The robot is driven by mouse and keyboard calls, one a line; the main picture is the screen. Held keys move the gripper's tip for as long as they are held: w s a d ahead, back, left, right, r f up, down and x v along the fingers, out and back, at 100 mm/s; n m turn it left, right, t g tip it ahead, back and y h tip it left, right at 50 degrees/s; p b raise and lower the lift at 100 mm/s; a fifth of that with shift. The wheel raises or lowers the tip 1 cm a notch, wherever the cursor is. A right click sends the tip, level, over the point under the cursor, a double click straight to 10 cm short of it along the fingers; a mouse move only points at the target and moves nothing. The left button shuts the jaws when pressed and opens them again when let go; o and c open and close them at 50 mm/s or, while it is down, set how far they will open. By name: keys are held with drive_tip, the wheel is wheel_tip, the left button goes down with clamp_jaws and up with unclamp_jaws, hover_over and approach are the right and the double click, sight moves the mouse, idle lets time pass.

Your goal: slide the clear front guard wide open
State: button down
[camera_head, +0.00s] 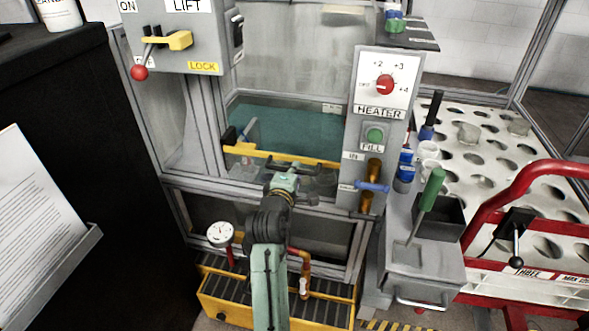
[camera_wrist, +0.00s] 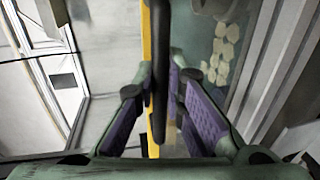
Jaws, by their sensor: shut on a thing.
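The clear front guard shows as a yellow edge bar (camera_head: 262,153) running across the lower part of the machine's front opening. The pane itself is hard to make out. In the wrist view the yellow edge (camera_wrist: 147,45) runs beside a black handle bar (camera_wrist: 160,60). My gripper (camera_head: 296,176) is at the yellow edge, just right of its middle. In the wrist view my gripper's purple pads (camera_wrist: 160,100) stand on either side of the black handle and are shut on it. My gripper and wrist partly hide the handle in the head view.
Teal liquid (camera_head: 290,128) lies behind the guard. A heater panel (camera_head: 384,85) with blue-handled valve (camera_head: 372,187) stands close right. A gauge (camera_head: 220,234) and copper pipe (camera_head: 304,262) are below. A lift box (camera_head: 185,38) hangs upper left; a red rail (camera_head: 500,195) is right.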

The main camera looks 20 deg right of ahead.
wheel_tip(320, 180, down, 8)
drive_tip(key=shift+b, duration=1.25)
drive_tip(key=shift+r, duration=0.1)
drive_tip(key=c, duration=1.7)
unclamp_jaws()
drive_tip(key=shift+o, duration=0.2)
drive_tip(key=shift+s, duration=0.1)
drive_tip(key=v, duration=1.2)
